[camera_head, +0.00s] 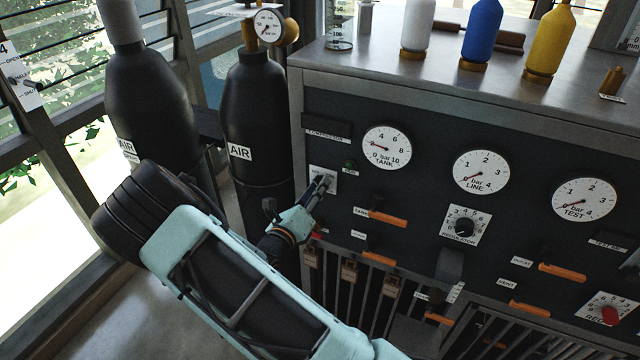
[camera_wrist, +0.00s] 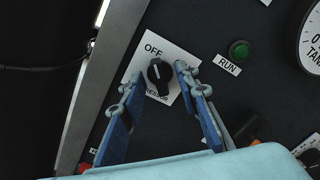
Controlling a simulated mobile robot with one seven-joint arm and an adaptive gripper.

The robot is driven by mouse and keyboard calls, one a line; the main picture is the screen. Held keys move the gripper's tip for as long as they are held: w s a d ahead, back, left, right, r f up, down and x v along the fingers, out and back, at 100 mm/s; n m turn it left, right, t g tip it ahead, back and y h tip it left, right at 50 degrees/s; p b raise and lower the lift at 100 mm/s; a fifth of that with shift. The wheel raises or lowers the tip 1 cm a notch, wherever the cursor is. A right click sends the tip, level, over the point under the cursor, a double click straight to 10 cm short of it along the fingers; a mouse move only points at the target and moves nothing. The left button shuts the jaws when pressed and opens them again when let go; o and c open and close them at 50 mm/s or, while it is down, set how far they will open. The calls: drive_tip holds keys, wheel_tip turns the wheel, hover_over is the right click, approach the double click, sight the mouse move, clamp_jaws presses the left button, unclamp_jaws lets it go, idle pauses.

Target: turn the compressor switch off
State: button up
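The compressor switch is a black rotary knob (camera_wrist: 159,76) on a white plate (camera_wrist: 180,62) marked OFF at its upper left. The knob's raised bar runs nearly upright in the wrist view; I cannot tell for sure which end is the pointer. My gripper (camera_wrist: 155,80) is open, one fingertip on each side of the knob with nothing gripped. Whether either finger touches it is unclear. In the head view my gripper (camera_head: 325,182) is at the plate (camera_head: 318,172) and hides the knob. A green RUN lamp (camera_wrist: 239,49) is right of the plate; it also shows in the head view (camera_head: 350,165).
The dark panel carries a tank gauge (camera_head: 387,148), a line gauge (camera_head: 481,172), a regulator knob (camera_head: 465,226) and orange levers (camera_head: 388,219). Black AIR cylinders (camera_head: 256,120) stand left of the panel. Bottles (camera_head: 481,32) stand on the cabinet top (camera_head: 380,70).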

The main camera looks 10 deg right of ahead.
drive_tip(key=p+v, duration=0.1)
drive_tip(key=v, duration=0.5)
drive_tip(key=shift+s, duration=0.15)
drive_tip(key=shift+a, duration=0.2)
